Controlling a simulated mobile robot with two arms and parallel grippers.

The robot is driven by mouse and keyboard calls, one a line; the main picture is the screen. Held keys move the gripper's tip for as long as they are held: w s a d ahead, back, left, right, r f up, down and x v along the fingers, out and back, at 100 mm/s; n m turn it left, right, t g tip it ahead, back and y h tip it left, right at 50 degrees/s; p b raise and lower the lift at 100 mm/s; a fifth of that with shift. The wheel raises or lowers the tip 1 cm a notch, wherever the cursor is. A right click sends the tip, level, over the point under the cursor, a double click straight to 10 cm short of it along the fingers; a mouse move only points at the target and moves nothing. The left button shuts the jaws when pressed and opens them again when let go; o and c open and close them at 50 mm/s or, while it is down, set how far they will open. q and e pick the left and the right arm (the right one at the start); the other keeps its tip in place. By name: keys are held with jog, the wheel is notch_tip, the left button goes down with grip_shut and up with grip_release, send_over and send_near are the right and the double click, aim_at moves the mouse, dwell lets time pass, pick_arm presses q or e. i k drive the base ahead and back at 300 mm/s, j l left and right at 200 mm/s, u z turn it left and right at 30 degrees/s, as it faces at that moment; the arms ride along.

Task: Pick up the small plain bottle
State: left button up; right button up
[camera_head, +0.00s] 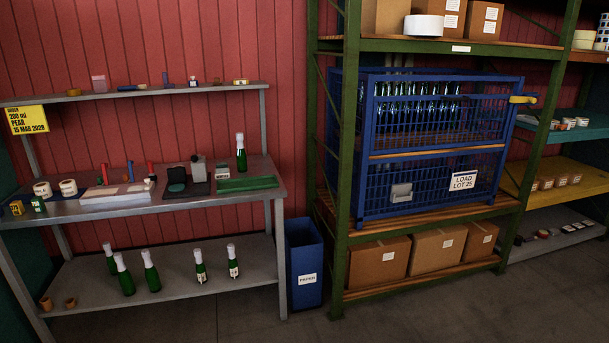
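Several green bottles with pale tops stand upright on the lower shelf of the workbench. At the left are a front bottle (125,280), one just right of it (152,278) and one farther back (111,264); I see no clear label on these. Right of them, a bottle (200,272) and another bottle (233,268) seem to carry pale marks or labels. One more green bottle (241,160) stands on the worktop near its back right. I cannot tell surely which one is the small plain bottle. Neither gripper is in view.
The workbench (240,204) holds tubs, pads, a green tray (247,183) and small tools. A blue paper bin (305,265) stands at its right. Beyond it, a green rack holds a blue cage (438,145) and cartons (379,262). The floor in front is clear.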

aim_at(241, 156)
jog(key=i+l, duration=0.1)
jog(key=i, duration=2.4)
jog(key=j+u, duration=0.05)
jog(key=j, duration=0.05)
